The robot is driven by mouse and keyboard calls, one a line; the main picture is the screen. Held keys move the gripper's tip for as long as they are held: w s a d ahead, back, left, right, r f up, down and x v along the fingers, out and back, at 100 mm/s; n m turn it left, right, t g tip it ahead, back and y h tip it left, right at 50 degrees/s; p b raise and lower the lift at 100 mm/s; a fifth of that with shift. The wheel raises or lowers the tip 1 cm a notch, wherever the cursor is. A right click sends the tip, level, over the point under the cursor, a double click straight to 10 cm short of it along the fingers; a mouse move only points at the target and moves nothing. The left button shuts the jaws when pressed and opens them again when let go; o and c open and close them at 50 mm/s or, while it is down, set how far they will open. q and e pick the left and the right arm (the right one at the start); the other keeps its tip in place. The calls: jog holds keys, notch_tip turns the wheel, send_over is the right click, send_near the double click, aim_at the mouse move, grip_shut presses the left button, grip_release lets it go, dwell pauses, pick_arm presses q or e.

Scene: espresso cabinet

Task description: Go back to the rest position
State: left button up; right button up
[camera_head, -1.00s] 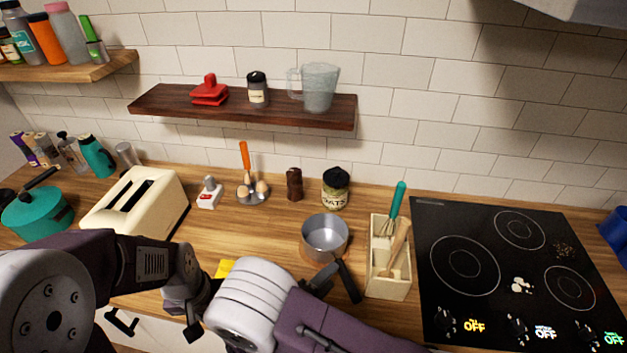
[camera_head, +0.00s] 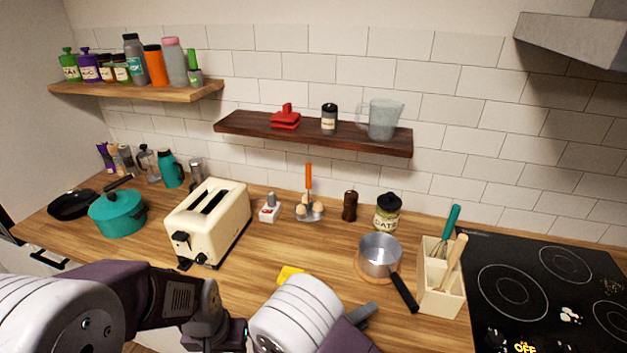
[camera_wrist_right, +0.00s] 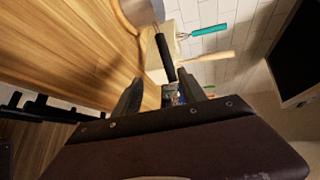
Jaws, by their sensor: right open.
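My right gripper (camera_head: 362,314) shows in the head view at the bottom centre, partly hidden behind my own pale arm joint, in front of the counter. In the right wrist view its two dark fingers (camera_wrist_right: 160,92) stand apart with nothing held between them. Beyond the fingers in that view are a black pan handle (camera_wrist_right: 165,52) and the cream utensil box (camera_wrist_right: 151,72). My left arm comes in from the left in the head view and bends down at a dark wrist; its gripper fingers cannot be made out.
A steel saucepan (camera_head: 379,253) stands on the wooden counter (camera_head: 330,285), its handle toward the front. The utensil box (camera_head: 440,287) and black cooktop (camera_head: 540,260) are to its right. A cream toaster (camera_head: 208,225), teal pot (camera_head: 117,213) and yellow item (camera_head: 290,275) are to the left.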

jog(key=d+r+m+g+h, duration=0.1)
jog(key=d+r+m+g, duration=0.1)
jog(key=d+m+g, duration=0.3)
jog(key=d+r+m+g, duration=0.1)
jog(key=d+r+m, duration=0.15)
jog(key=d, duration=0.45)
jog(key=s+d+m+g+y, duration=0.55)
jog(key=s+m, duration=0.45)
jog(key=m, duration=0.2)
jog(key=w+a+f+m+t+y, duration=0.1)
jog(key=a+m+y, duration=0.2)
jog(key=m, duration=0.9)
jog(key=a+f+m+t+y, duration=0.2)
jog(key=a+m+y, duration=0.2)
jog(key=a+m, duration=0.3)
jog(key=m, duration=0.5)
jog(key=shift+w+a, duration=0.25)
jog(key=shift+w, duration=0.15)
jog(key=shift+s+a+t, duration=0.1)
jog(key=shift+t, duration=0.15)
